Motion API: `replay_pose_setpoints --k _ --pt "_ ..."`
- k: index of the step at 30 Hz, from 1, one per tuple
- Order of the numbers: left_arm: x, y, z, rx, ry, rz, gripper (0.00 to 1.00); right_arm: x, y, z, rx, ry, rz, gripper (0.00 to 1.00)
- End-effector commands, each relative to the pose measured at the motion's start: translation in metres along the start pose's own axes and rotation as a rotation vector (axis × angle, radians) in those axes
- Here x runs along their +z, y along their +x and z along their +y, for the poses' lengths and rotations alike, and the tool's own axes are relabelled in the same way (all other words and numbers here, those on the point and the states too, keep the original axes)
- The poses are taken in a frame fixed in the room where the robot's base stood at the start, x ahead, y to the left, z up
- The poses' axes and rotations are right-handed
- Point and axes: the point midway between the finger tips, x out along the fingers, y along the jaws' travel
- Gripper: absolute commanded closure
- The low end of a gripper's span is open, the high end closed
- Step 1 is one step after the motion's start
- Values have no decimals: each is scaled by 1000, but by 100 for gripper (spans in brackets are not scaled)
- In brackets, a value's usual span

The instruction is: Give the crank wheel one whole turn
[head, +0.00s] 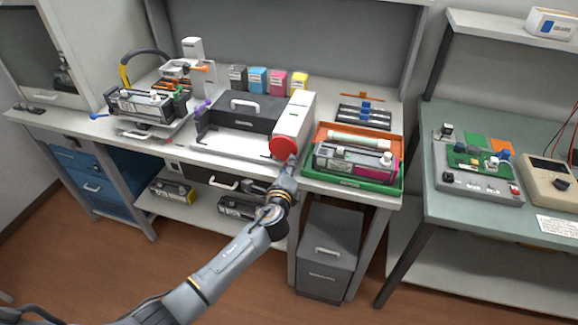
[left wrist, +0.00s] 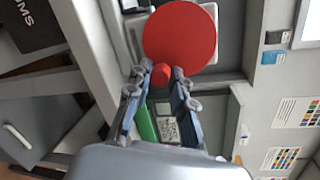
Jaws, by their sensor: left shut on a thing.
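The crank wheel is a red disc (head: 283,147) on the front right of the white and dark machine (head: 247,108) on the workbench. In the left wrist view the red wheel (left wrist: 182,32) fills the top middle, with a small red knob (left wrist: 162,74) at its lower edge. My left gripper (head: 287,163) reaches up to the wheel from below. In the wrist view its fingertips (left wrist: 162,71) are closed on the knob from both sides. My right gripper is in neither view.
A green and orange tray (head: 351,184) with a cartridge stands just right of the wheel. Several coloured boxes (head: 258,80) stand behind the machine. A cartridge device (head: 146,103) sits at the bench's left. A grey bin (head: 328,251) stands under the bench.

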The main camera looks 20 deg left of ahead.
Motion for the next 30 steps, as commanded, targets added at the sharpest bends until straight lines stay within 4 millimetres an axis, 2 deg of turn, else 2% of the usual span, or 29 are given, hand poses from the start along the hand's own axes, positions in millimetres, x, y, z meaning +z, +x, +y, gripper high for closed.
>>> replay_pose_setpoints --k 12,13,16,26,30 --pt "0 0 2 2 7 -1 100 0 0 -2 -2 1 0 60" --pt "0 0 2 2 7 -1 76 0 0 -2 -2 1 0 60" --pt "0 0 1 2 7 -1 55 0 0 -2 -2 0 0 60" --pt "0 -1 1 0 6 -1 55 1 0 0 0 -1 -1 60" --pt "-1 -13 1 -1 6 0 55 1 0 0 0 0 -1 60"
